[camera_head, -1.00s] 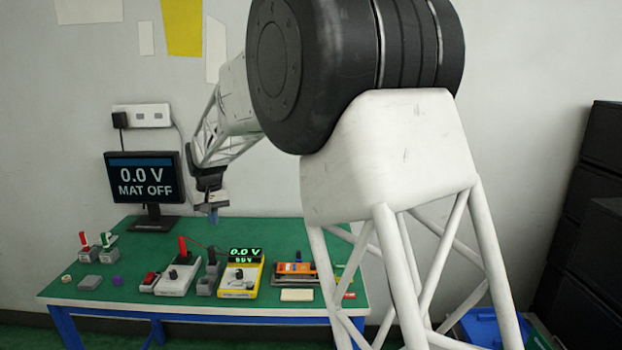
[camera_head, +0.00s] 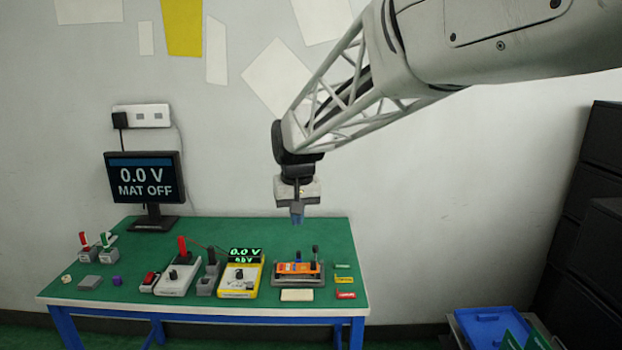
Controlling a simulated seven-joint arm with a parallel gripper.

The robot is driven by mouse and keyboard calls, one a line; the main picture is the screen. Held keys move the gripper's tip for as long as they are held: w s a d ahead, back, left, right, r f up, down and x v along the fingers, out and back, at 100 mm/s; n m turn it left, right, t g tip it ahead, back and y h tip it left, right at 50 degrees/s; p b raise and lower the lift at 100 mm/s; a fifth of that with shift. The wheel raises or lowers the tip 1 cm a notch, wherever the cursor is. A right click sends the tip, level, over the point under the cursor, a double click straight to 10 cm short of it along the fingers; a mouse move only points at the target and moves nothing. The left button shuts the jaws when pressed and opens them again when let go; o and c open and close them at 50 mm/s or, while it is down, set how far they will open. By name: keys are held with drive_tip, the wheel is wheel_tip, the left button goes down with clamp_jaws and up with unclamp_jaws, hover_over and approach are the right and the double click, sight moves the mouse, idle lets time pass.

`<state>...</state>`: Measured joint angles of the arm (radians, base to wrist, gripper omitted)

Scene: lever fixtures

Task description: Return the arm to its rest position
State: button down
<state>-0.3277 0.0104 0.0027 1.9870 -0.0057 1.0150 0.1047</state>
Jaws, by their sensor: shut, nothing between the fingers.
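My gripper (camera_head: 297,218) hangs pointing down above the back right part of the green table (camera_head: 230,222). Its fingers are together with nothing between them. It is apart from everything on the table. Below it and a little to the right is an orange fixture (camera_head: 298,268) on a grey base with dark upright levers. My arm (camera_head: 350,100) reaches in from the upper right.
A monitor (camera_head: 145,180) reading 0.0 V, MAT OFF stands at the back left. Red and green levers (camera_head: 106,246), a white box (camera_head: 176,279) and a yellow meter (camera_head: 240,278) stand on the table. A blue bin (camera_head: 490,325) and dark cabinets (camera_head: 595,230) are at the right.

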drive_tip(key=s+d+m, duration=0.2)
drive_tip(key=s+d, duration=1.3)
drive_tip(key=s, duration=0.2)
drive_tip(key=s+d+f, duration=0.3)
drive_tip(key=s, duration=0.5)
drive_tip(key=s+d+f+t, duration=0.1)
drive_tip(key=s+d+f, duration=0.2)
drive_tip(key=s, duration=0.5)
drive_tip(key=shift+s+d+f+m+h, duration=0.3)
drive_tip(key=shift+s+d+f+m, duration=0.05)
drive_tip(key=shift+d+f+m, duration=0.1)
